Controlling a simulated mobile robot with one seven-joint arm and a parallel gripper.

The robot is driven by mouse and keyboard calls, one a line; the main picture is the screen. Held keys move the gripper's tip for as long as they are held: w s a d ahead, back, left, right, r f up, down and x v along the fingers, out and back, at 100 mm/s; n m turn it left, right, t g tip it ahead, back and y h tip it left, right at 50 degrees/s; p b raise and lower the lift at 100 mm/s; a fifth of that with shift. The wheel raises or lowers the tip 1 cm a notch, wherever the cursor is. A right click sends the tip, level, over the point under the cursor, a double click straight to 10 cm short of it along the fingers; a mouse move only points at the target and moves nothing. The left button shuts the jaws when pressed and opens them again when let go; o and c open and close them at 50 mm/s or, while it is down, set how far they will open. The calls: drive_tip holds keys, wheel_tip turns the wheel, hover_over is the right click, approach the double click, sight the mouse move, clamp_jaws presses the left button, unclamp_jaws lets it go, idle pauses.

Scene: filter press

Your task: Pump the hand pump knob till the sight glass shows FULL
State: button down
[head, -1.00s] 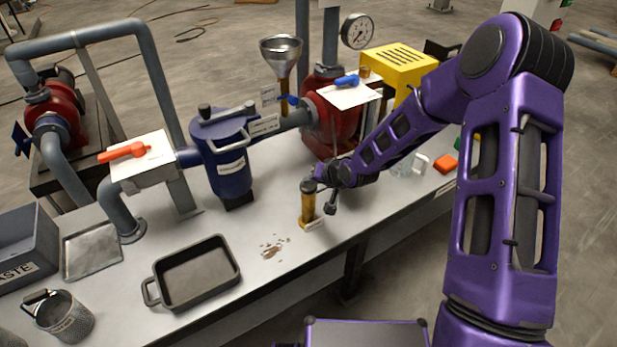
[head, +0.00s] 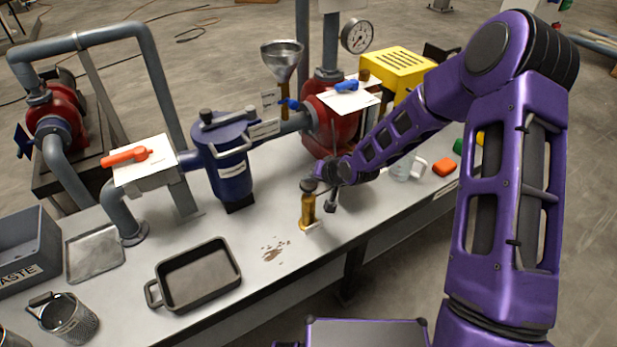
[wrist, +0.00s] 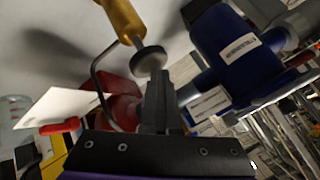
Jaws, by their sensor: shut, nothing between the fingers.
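The hand pump (head: 308,210) is an upright brass-coloured cylinder on the bench with a dark round knob (head: 308,186) on top. In the wrist view the pump's brass body (wrist: 121,16) is at the top and the knob (wrist: 150,60) shows as a dark disc. My gripper (wrist: 157,75) is shut and empty, its fingertips at the knob's upper face; whether they touch it I cannot tell. In the head view my gripper (head: 317,182) is beside the top of the pump, partly hidden by my wrist. I cannot make out a sight glass reading FULL.
A bent dark rod with a ball end (head: 330,206) stands close right of the pump. A blue filter housing (head: 228,165), black pan (head: 196,275) and brown spill (head: 273,250) are to the left.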

drive_tip(key=shift+r+p, duration=0.65)
drive_tip(key=shift+r, duration=0.4)
wheel_tip(320, 180, up, 5)
drive_tip(key=p, duration=0.3)
drive_tip(key=shift+p, duration=0.3)
idle(2.8)
wheel_tip(320, 180, up, 4)
drive_tip(key=shift+f+b, duration=0.1)
drive_tip(key=shift+b, duration=0.5)
drive_tip(key=b, duration=0.8)
hover_over(310, 186)
wheel_tip(310, 186, down, 9)
drive_tip(key=shift+w+r, duration=0.1)
